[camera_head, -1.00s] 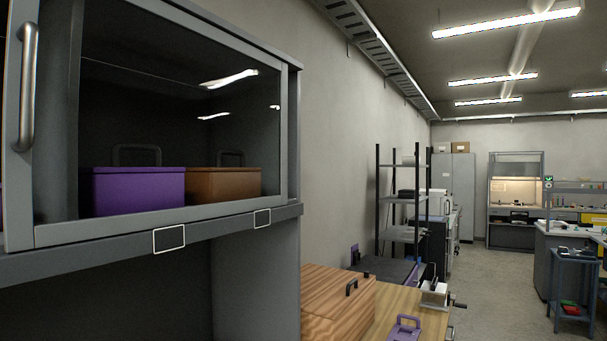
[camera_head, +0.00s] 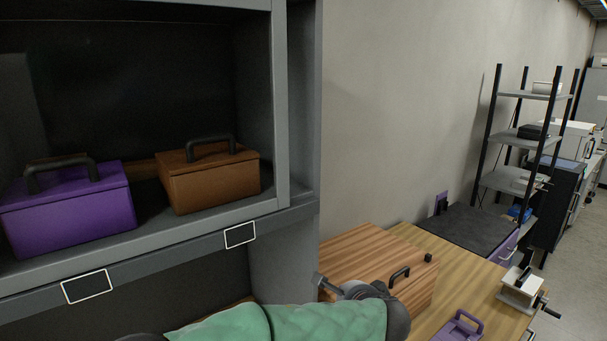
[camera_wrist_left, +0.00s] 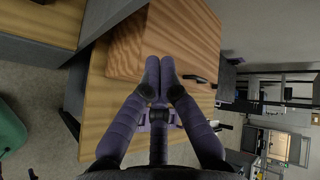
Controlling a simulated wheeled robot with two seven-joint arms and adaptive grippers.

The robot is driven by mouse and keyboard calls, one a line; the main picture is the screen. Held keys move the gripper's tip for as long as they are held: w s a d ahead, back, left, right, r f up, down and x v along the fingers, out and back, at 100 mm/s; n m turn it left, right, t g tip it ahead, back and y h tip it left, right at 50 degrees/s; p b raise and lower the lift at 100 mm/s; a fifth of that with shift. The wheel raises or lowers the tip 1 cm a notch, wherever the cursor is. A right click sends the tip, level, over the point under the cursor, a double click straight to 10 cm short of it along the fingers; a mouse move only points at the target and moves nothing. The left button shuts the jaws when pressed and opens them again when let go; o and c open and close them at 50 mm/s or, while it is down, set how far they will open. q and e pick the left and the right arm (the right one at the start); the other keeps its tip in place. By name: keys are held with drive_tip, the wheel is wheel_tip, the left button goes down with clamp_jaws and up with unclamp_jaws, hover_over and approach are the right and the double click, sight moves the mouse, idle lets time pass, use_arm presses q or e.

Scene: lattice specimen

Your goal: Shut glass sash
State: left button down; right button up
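The glass sash frame (camera_head: 281,110) is on the front of the grey cabinet at left; its right upright and lower rail show in the head view. Its handle is outside the view, and I cannot tell whether the sash is fully shut. Behind the frame, a purple box (camera_head: 68,215) and a brown box (camera_head: 210,180) stand on the cabinet floor. In the left wrist view my left gripper (camera_wrist_left: 164,66) has its purple fingertips together, with nothing seen between them. It is near the wooden box (camera_wrist_left: 180,35), apart from the sash. My right gripper is not seen.
A wooden box with a black handle (camera_head: 375,265) stands on the wooden bench (camera_head: 470,285) right of the cabinet. A purple handled item (camera_head: 458,328) and a white cranked device (camera_head: 520,288) lie there. A black shelf rack (camera_head: 525,135) stands farther back. Floor (camera_head: 575,270) is free at right.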

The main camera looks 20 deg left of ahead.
use_arm(q)
drive_tip(key=s+a+r+n+t+y+p, duration=0.1)
drive_tip(key=s+r+n+t+y+p, duration=0.1)
drive_tip(key=r, duration=1.3)
drive_tip(key=s+a+r+n+t+y+p, duration=0.1)
drive_tip(key=s+a+r+t+y+p, duration=0.15)
drive_tip(key=r, duration=1.25)
drive_tip(key=p+x, duration=0.1)
drive_tip(key=x, duration=0.8)
drive_tip(key=shift+w+d+r, duration=0.1)
drive_tip(key=shift+r, duration=0.1)
drive_tip(key=shift+s+a+p, duration=0.2)
drive_tip(key=shift+s+a, duration=0.35)
drive_tip(key=shift+s, duration=0.25)
drive_tip(key=shift+s+a+p, duration=0.15)
drive_tip(key=shift+s+a, duration=0.4)
drive_tip(key=shift+s, duration=0.3)
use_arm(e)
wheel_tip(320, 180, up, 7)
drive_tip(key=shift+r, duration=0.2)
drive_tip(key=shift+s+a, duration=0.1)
